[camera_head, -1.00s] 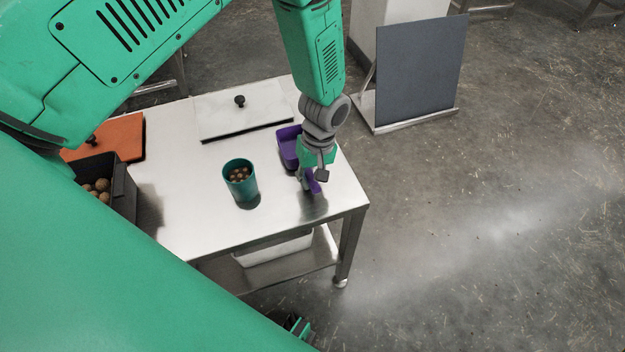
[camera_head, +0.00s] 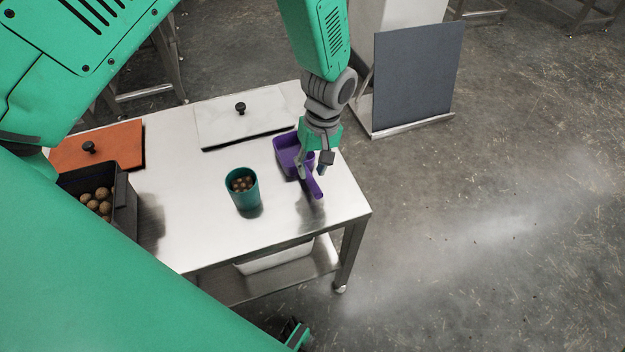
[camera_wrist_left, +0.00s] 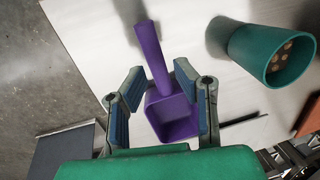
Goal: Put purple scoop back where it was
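The purple scoop (camera_head: 288,153) rests on the right part of the metal table, its handle (camera_head: 316,187) pointing toward the table's near right edge. My left gripper (camera_head: 313,174) hangs over the scoop, pointing down. In the left wrist view the scoop (camera_wrist_left: 172,118) shows between the two spread fingers of my left gripper (camera_wrist_left: 159,72), with a gap on each side of its handle (camera_wrist_left: 150,48). The gripper is open and holds nothing. The gripper hides part of the scoop in the head view. My right gripper is not in view.
A teal cup (camera_head: 243,190) with brown balls stands left of the scoop. A white lidded panel (camera_head: 225,125) and an orange one (camera_head: 110,140) lie at the back. A black bin (camera_head: 123,200) of balls is at left. The table's front right is clear.

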